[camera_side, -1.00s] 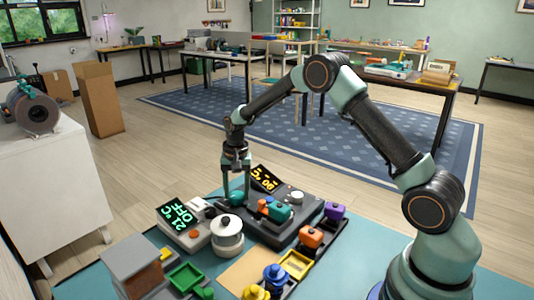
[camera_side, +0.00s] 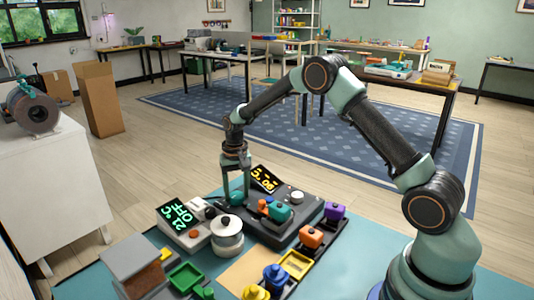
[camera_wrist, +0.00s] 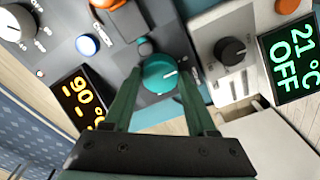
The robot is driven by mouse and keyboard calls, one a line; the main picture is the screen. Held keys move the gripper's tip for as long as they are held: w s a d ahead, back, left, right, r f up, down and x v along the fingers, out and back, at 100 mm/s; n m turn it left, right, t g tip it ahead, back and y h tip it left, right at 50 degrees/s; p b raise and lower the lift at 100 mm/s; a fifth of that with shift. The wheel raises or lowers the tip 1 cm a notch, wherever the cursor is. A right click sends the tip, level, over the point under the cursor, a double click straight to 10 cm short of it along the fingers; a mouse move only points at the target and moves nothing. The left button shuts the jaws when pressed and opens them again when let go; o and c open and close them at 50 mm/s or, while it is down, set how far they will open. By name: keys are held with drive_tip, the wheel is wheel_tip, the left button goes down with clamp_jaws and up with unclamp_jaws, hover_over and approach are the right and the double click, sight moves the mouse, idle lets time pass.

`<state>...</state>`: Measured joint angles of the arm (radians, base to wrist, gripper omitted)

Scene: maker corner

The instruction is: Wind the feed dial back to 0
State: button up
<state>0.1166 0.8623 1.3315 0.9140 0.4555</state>
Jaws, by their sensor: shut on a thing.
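A round teal dial (camera_wrist: 158,73) with a white pointer line sits on a dark grey machine panel in the wrist view. The line points to the right and slightly up. My gripper (camera_wrist: 157,82) comes down over the dial with one finger on each side and is shut on it.
A pale unit with a green display (camera_side: 178,215) reading 21 °C OFF stands close by, with a black knob (camera_wrist: 230,50). Trays, including a green one (camera_side: 187,278), stand in front.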

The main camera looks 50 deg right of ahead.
sight(239, 195)
drive_tip(key=o, duration=1.4)
drive_tip(key=shift+s+d+f, duration=0.15)
drive_tip(key=shift+d, duration=0.05)
drive_tip(key=shift+c, duration=0.2)
drive_tip(key=shift+a+r, duration=0.1)
drive_tip(key=shift+r, duration=0.1)
drive_tip(key=shift+r, duration=0.3)
wheel_tip(239, 195, up, 11)
drive_tip(key=shift+s+r, duration=0.1)
